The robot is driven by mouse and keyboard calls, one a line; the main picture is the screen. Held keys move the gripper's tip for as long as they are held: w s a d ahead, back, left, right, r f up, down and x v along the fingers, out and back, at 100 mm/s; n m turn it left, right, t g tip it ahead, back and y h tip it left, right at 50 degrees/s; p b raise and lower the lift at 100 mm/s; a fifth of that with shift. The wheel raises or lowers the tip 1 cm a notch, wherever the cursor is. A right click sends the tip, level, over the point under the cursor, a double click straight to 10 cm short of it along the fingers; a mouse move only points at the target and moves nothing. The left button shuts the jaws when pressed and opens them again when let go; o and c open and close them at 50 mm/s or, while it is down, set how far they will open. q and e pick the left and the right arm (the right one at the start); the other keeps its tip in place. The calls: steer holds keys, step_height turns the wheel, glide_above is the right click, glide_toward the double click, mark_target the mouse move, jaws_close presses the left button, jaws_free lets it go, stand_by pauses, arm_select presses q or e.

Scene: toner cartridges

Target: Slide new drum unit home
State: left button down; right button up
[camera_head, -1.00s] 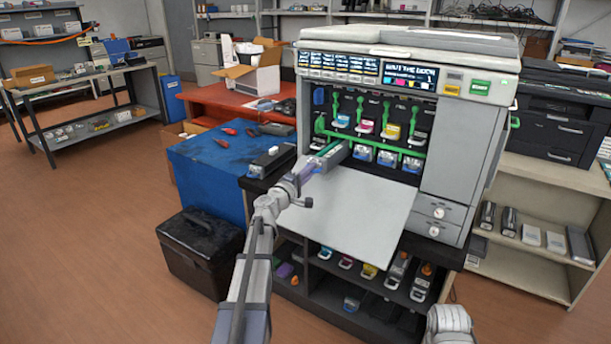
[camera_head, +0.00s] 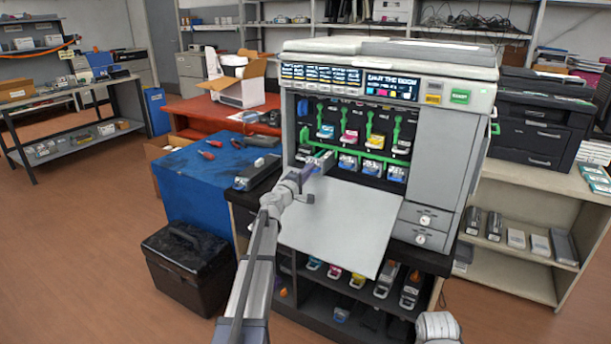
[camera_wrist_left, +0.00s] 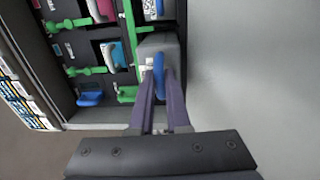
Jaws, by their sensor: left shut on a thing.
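The new drum unit (camera_head: 323,158) is a grey block at the left end of the lower row of slots in the open printer (camera_head: 440,150). In the left wrist view the drum unit (camera_wrist_left: 160,44) has a blue handle (camera_wrist_left: 158,72). My left gripper (camera_wrist_left: 160,85) is shut on this handle. In the head view my left gripper (camera_head: 308,174) is at the front of the slot, above the lowered white door (camera_head: 345,222). Most of the drum's body is hidden inside the printer. My right gripper is not in view; only part of my right arm shows.
Several drum units with blue fronts (camera_head: 372,168) sit to the right in the same row, below coloured toner cartridges (camera_head: 349,137). Green levers (camera_head: 396,131) hang close by.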

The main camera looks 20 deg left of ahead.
mark_target(319, 164)
arm_select(q)
steer(key=shift+w+d, duration=0.15)
steer(key=shift+w, duration=1.6)
steer(key=shift+w+d, duration=0.15)
steer(key=shift+w, duration=1.55)
steer(key=shift+c, duration=2)
jaws_free()
steer(key=shift+s, duration=0.1)
steer(key=shift+s, duration=0.15)
steer(key=shift+s+a+f, duration=0.1)
steer(key=shift+s+a, duration=0.05)
steer(key=shift+s, duration=1.55)
steer(key=shift+s+a+f, duration=0.1)
steer(key=shift+s+a, duration=0.05)
steer(key=shift+s, duration=1.5)
